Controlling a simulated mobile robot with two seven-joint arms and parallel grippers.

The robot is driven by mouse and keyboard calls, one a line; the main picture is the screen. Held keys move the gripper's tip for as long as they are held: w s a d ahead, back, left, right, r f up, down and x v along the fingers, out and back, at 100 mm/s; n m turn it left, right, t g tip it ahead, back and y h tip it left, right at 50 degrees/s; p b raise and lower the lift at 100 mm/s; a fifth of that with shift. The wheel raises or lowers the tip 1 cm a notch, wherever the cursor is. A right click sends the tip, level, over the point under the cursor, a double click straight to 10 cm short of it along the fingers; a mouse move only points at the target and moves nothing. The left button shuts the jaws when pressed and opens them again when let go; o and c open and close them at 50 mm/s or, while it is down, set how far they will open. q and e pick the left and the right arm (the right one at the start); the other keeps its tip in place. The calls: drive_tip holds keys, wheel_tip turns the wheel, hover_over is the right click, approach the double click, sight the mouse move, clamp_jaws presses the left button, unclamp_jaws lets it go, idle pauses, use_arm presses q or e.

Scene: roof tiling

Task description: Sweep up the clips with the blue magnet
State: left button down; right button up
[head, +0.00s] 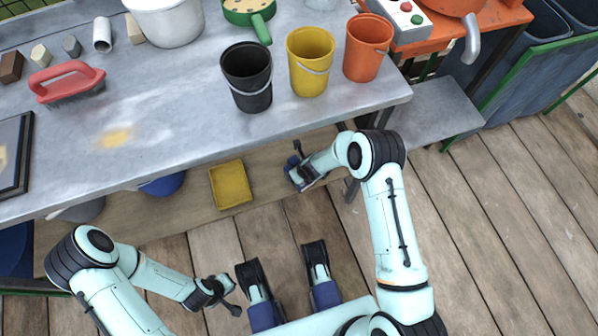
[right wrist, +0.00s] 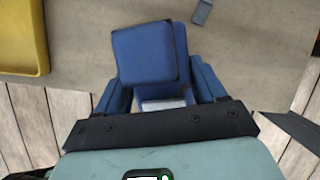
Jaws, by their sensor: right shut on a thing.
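My right gripper (head: 300,173) is low, over the board under the table's front edge. In the right wrist view it (right wrist: 160,92) is shut on a blue block, which I take to be the blue magnet (right wrist: 147,53); the block has dark edges and sits between the blue fingers. A small grey piece (right wrist: 202,12) lies beyond the magnet, apart from it; I cannot tell whether it is a clip. No other clips can be made out. My left gripper (head: 228,292) is empty, its fingers apart, over the deck at the lower left.
A yellow tray (head: 230,184) lies on the lower board, left of my right gripper. A blue bowl (head: 163,184) is farther left. Above, the grey table (head: 170,100) carries black (head: 247,77), yellow (head: 311,62) and orange (head: 368,48) buckets and a red-handled brush (head: 68,82).

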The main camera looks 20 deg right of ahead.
drive_tip(key=shift+r, duration=0.1)
drive_tip(key=shift+r+p, duration=1.5)
drive_tip(key=shift+r, duration=0.25)
drive_tip(key=shift+w+f, duration=0.1)
drive_tip(key=shift+w, duration=0.1)
